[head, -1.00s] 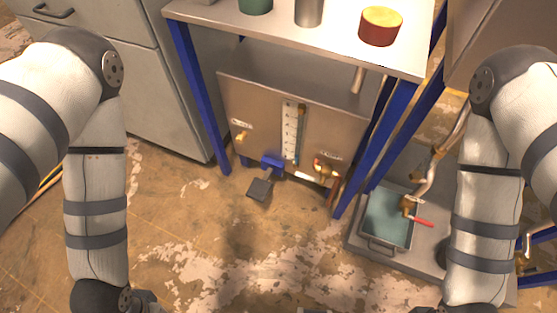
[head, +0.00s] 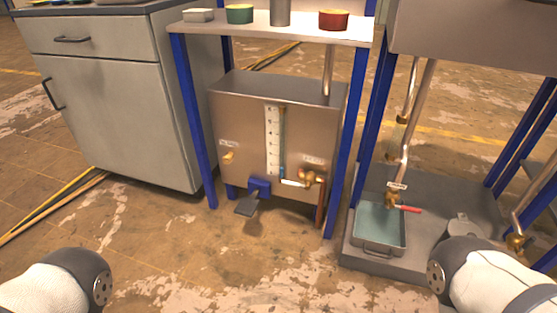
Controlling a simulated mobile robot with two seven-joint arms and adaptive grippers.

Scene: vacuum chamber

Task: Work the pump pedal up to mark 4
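The pump pedal (head: 246,206) is a dark plate on a blue bracket (head: 259,187) at the foot of a metal tank box (head: 235,104). It sticks out just above the floor. A white scale with marks and a clear tube (head: 273,140) runs up the box front. A bluish tint shows only near the tube's lower end; the exact level is too small to read. Neither gripper is in view. Only parts of my two arms show at the lower left and lower right corners, well apart from the pedal.
A table (head: 300,31) with blue legs stands over the box, holding green and red containers (head: 333,19). A grey cabinet (head: 115,120) is at left. A basin (head: 379,229) under a red-handled tap (head: 407,209) is at right. The floor before the pedal is clear.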

